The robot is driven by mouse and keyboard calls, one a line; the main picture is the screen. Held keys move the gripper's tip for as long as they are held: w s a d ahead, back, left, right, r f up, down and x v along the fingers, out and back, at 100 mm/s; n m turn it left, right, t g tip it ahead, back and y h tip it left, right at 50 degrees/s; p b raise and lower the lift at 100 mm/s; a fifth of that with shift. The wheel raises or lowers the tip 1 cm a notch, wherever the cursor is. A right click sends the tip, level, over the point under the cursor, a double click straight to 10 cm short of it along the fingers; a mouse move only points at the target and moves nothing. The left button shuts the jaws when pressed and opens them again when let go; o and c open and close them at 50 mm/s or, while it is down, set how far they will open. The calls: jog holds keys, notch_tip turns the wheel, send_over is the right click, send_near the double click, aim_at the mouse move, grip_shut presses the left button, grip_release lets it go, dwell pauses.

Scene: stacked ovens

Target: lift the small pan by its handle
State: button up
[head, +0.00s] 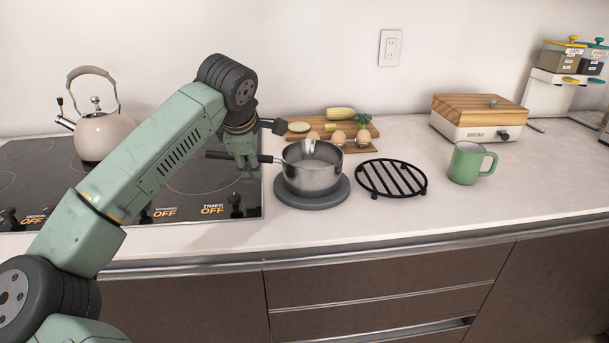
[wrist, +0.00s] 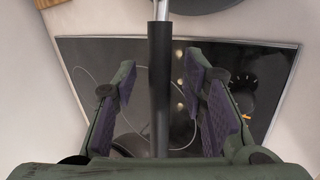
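The small pan (head: 312,172) is a shiny steel saucepan on a round grey trivet (head: 311,196) near the counter's middle. Its black handle (head: 219,155) points left over the cooktop. My gripper (head: 246,172) is at the handle, pointing down, and hides part of it. In the wrist view the handle (wrist: 160,85) runs between the two fingers of my gripper (wrist: 159,68), with a visible gap on both sides. The fingers are open.
A black cooktop (head: 190,205) with a beige kettle (head: 98,135) lies left. A wooden board (head: 358,147) with eggs and vegetables is behind the pan. A black rack (head: 391,178), green mug (head: 467,163) and bread box (head: 478,118) stand right. The front right counter is clear.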

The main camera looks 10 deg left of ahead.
grip_shut()
jog(key=shift+r, duration=0.1)
dwell(0.8)
